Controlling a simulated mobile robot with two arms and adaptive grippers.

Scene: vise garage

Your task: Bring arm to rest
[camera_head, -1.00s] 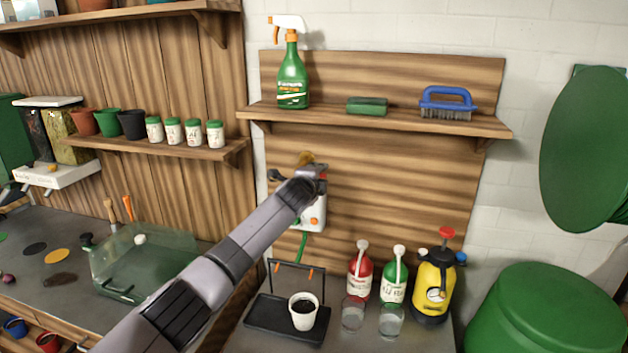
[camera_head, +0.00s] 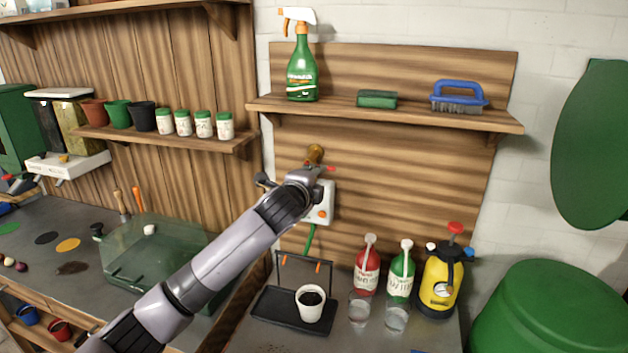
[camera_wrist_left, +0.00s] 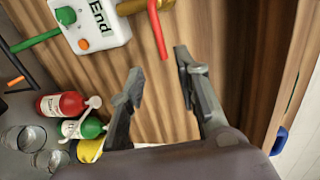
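My left arm (camera_head: 215,262) reaches up from the lower left in the head view. Its hand end is in front of the white control box (camera_head: 321,203) on the wooden back panel and partly hides it. In the left wrist view my left gripper (camera_wrist_left: 160,80) has its two fingers apart, with only wood panel between them. The white box (camera_wrist_left: 98,25), marked "End", with an orange and a green button, is to the upper left of the fingers there. A brass fitting (camera_head: 315,153) with a red lever (camera_wrist_left: 158,28) is by the box. My right gripper is not in view.
Below stand a black tray (camera_head: 265,318) with a white pot (camera_head: 310,303), red (camera_head: 367,268) and green (camera_head: 400,275) bottles, two glasses and a yellow sprayer (camera_head: 440,280). A shelf (camera_head: 400,116) above holds a spray bottle, sponge and brush. A clear green box (camera_head: 150,262) is at left.

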